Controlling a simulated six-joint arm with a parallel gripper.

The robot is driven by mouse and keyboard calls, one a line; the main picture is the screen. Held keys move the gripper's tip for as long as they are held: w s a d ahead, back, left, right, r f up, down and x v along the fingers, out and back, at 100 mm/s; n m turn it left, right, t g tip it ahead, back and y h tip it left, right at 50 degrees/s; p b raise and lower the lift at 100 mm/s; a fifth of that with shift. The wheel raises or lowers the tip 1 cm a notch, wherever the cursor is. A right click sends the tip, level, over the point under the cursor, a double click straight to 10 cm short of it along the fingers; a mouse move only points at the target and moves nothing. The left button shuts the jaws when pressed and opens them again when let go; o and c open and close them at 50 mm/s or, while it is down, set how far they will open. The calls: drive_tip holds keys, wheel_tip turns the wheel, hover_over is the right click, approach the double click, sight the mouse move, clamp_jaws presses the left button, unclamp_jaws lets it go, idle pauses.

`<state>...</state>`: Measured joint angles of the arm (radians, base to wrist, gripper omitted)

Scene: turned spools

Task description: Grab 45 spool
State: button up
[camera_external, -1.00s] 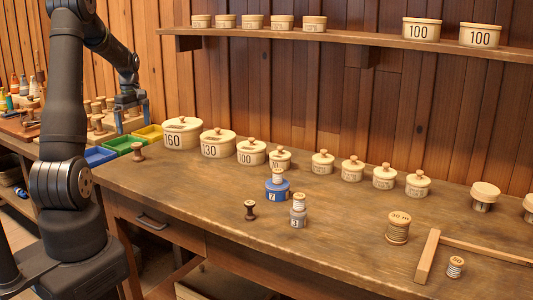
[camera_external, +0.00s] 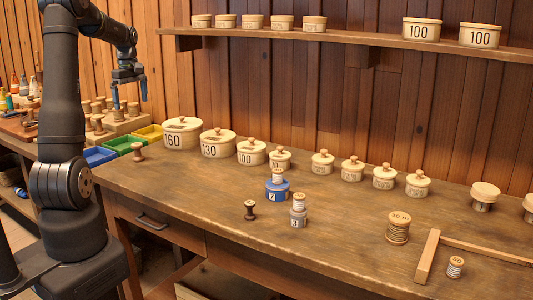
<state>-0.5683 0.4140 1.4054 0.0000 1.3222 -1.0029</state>
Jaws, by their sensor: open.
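I cannot make out a label reading 45 on any spool. A large wound wooden spool (camera_external: 398,228) with a printed top, perhaps 30 m, stands upright on the bench at right. A smaller spool (camera_external: 455,267) with a marked top, its number too small to read surely, stands near the front right. A pale spool (camera_external: 277,176) sits on a blue base marked 2, and another (camera_external: 299,201) on a grey base marked 3. A bare dark spool (camera_external: 250,210) stands beside them. My gripper (camera_external: 130,101) is open and empty, fingers down, high at the upper left, far from these.
Lidded pots (camera_external: 183,133) line the back of the bench. A wooden L-shaped strip (camera_external: 428,257) lies at right. Coloured bins (camera_external: 125,144) and a rack of wooden spools (camera_external: 97,121) are at left. A shelf (camera_external: 350,38) runs along the wall. The bench's left front is clear.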

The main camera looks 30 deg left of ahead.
sight(137, 144)
idle(0.4)
drive_tip(key=c, duration=0.7)
drive_tip(key=shift+m, duration=0.3)
drive_tip(key=f, duration=1.5)
drive_tip(key=shift+w+d, duration=0.15)
drive_tip(key=shift+w, duration=0.1)
drive_tip(key=shift+c, duration=0.2)
drive_tip(key=shift+s+f, duration=0.15)
drive_tip(key=shift+f, duration=1.15)
drive_tip(key=shift+s+f, duration=0.1)
drive_tip(key=shift+f, duration=1.15)
